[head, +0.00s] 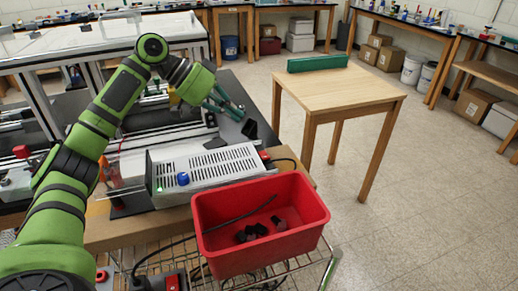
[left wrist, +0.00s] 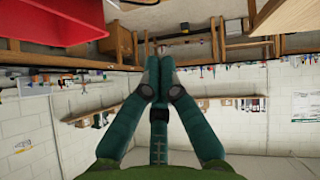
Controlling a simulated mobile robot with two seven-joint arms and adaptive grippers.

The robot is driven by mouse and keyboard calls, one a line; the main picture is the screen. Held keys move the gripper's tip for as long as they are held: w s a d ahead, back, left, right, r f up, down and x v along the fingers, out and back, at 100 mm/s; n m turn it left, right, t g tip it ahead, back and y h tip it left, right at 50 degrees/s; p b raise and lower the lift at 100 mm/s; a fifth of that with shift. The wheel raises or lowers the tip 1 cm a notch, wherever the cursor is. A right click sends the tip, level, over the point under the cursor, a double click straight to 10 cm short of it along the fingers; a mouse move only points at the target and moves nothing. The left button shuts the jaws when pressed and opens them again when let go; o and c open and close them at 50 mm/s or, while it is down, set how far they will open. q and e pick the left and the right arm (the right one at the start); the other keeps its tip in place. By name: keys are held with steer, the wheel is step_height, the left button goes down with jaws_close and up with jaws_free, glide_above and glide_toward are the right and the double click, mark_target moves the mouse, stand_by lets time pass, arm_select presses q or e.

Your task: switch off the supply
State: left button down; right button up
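The supply is a light grey box with a slotted top (head: 215,165) on the bench in the head view. Its front has a blue knob (head: 183,179) and a small lit green light (head: 159,189). A small red part (head: 265,156), perhaps a switch, shows at its far right end, with a black cable there. My left gripper (head: 232,110) is above the bench, beyond the supply and apart from it. In the left wrist view its teal fingers (left wrist: 158,68) meet at the tips with nothing between them. My right gripper is not in view.
A red bin (head: 225,230) with several black pieces stands right in front of the supply; it also shows in the left wrist view (left wrist: 60,25). A wire rack (head: 300,268) is below. A wooden table (head: 340,90) with a green block (head: 318,63) stands at right. Floor between is clear.

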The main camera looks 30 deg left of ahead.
mark_target(268, 156)
arm_select(q)
steer(key=p+x, duration=0.1)
steer(key=x, duration=0.6)
steer(key=shift+w+d+f+p, duration=0.1)
steer(key=shift+w+d+p, duration=0.1)
steer(key=shift+p, duration=0.1)
steer(key=f, duration=0.1)
steer(key=d+f, duration=0.1)
steer(key=f, duration=0.1)
steer(key=shift+s+f+p, duration=0.2)
steer(key=shift+p, duration=0.2)
steer(key=shift+s+f, duration=0.1)
steer(key=shift+f, duration=0.45)
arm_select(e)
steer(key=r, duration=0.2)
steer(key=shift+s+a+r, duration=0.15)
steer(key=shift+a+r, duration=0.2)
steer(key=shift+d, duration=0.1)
arm_select(q)
steer(key=shift+s+d+f, duration=0.15)
steer(key=shift+f, duration=0.15)
steer(key=shift+s+d+m+t+y+p, duration=0.2)
steer(key=shift+m+t+y+p, duration=0.3)
steer(key=shift+y, duration=0.1)
steer(key=shift+s+d+p, duration=0.1)
steer(key=shift+p, duration=0.3)
steer(key=shift+f, duration=0.15)
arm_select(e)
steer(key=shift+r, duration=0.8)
